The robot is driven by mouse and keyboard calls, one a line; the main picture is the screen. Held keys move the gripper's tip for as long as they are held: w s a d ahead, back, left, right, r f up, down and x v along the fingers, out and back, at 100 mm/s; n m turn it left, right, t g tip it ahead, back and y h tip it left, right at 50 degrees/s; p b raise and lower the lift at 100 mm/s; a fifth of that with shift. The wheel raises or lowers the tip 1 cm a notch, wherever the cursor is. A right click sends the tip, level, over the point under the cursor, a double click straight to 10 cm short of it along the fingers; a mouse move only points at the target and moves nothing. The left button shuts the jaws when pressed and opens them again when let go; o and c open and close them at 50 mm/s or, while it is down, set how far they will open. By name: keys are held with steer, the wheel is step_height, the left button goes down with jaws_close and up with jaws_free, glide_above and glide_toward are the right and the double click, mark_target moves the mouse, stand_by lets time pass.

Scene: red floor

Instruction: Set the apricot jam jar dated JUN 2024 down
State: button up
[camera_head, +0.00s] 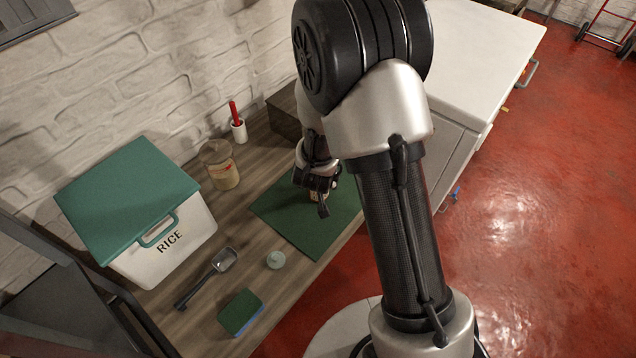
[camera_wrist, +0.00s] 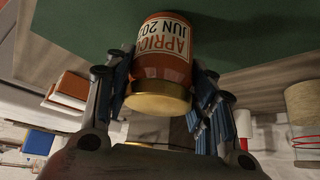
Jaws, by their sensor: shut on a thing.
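My gripper (camera_wrist: 165,95) is shut on the apricot jam jar (camera_wrist: 165,65), one finger on each side. The jar has orange-brown contents, a gold lid (camera_wrist: 158,98) and a pale label, inverted in the wrist view, reading APRICOT and JUN 202, its last digit unclear. In the head view my gripper (camera_head: 319,190) is over the dark green mat (camera_head: 285,220), and the jar is almost wholly hidden by it. The mat also shows behind the jar in the wrist view (camera_wrist: 90,25). I cannot tell whether the jar touches the mat.
On the wooden counter (camera_head: 190,285) stand a RICE bin (camera_head: 165,245), a lidded jar (camera_head: 221,165), a white cup with a red-handled thing (camera_head: 238,128) and a dark box (camera_head: 285,112). A scoop (camera_head: 222,261), a small pale round object (camera_head: 275,260) and a sponge (camera_head: 241,312) lie nearer. The mat's left part is clear.

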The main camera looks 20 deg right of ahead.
steer(key=shift+r, duration=0.15)
steer(key=shift+f, duration=0.25)
steer(key=o, duration=1.3)
steer(key=shift+o, duration=0.2)
steer(key=shift+r, duration=0.15)
